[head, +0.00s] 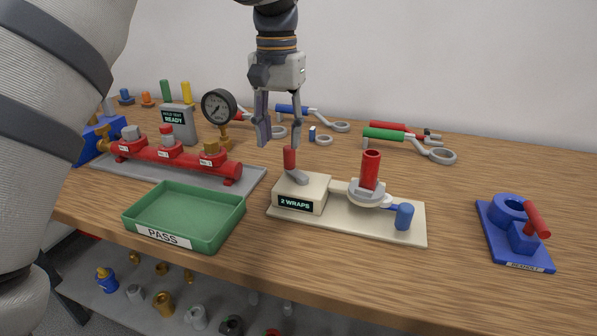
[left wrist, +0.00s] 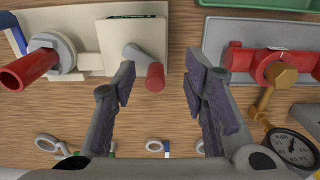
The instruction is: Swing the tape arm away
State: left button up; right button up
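The cream wrap fixture (head: 330,228) stands on the bench, with a box (head: 298,205) labelled "2 WRAPS" at its left end. A grey arm with an upright red grip (head: 289,158) sits on the box; the grip also shows in the left wrist view (left wrist: 154,77). A red cylinder (head: 370,170) stands in a grey holder, with a blue knob (head: 404,216) to its right. I cannot tell which lever is the tape arm. My left gripper (head: 280,142) is open and empty, pointing down just above the red grip. My right gripper is out of view.
A green "PASS" tray (head: 185,192) stands front left. Behind it is a red manifold (head: 175,160) with a gauge (head: 218,107). Several wrenches (head: 400,138) lie at the back. A blue block with a red handle (head: 515,225) is at right. Bare wood lies between.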

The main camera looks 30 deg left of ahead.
aim_at(405, 211)
jog(key=k, duration=1)
